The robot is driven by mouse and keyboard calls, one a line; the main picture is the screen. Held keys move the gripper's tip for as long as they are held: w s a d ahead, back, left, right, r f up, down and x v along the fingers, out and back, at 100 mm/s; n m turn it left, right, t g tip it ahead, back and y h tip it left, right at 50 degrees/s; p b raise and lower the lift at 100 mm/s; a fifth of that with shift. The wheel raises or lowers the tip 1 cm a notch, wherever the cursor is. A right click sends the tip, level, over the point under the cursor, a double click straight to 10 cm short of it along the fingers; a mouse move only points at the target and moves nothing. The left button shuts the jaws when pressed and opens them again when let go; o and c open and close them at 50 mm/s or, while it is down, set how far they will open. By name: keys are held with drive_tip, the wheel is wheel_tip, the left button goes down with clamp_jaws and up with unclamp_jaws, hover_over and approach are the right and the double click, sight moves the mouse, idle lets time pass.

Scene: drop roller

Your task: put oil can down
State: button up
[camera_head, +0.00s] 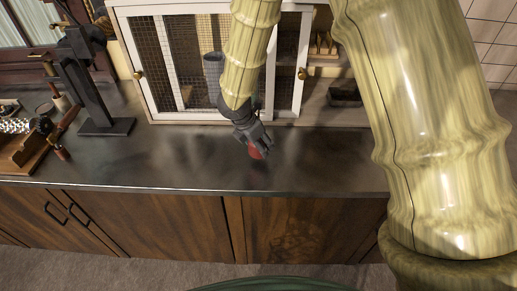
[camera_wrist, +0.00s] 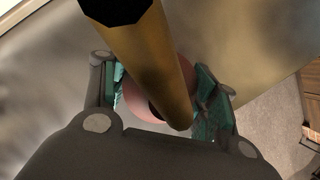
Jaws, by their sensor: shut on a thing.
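The oil can (camera_head: 256,152) shows in the head view as a small red shape between the fingers of my gripper (camera_head: 256,138), low over the dark metal counter. In the wrist view the oil can (camera_wrist: 133,98) has a pinkish-red round body and a long brass-coloured part that points toward the camera. My gripper (camera_wrist: 160,105) is shut on it, with a green-padded finger on each side. The can's underside is hidden, so I cannot tell whether it touches the counter.
The dark counter (camera_head: 170,160) is clear around my gripper. A white-framed mesh cabinet (camera_head: 150,60) stands behind it. A black stand (camera_head: 106,126) and a wooden tray with tools (camera_head: 22,152) are at the left. A small dark box (camera_head: 345,97) sits on the right shelf.

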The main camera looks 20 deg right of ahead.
drive_tip(key=shift+s+f+p, duration=0.1)
drive_tip(key=shift+f+p, duration=0.2)
drive_tip(key=shift+f, duration=1.35)
drive_tip(key=shift+f, duration=0.15)
drive_tip(key=o, duration=1.2)
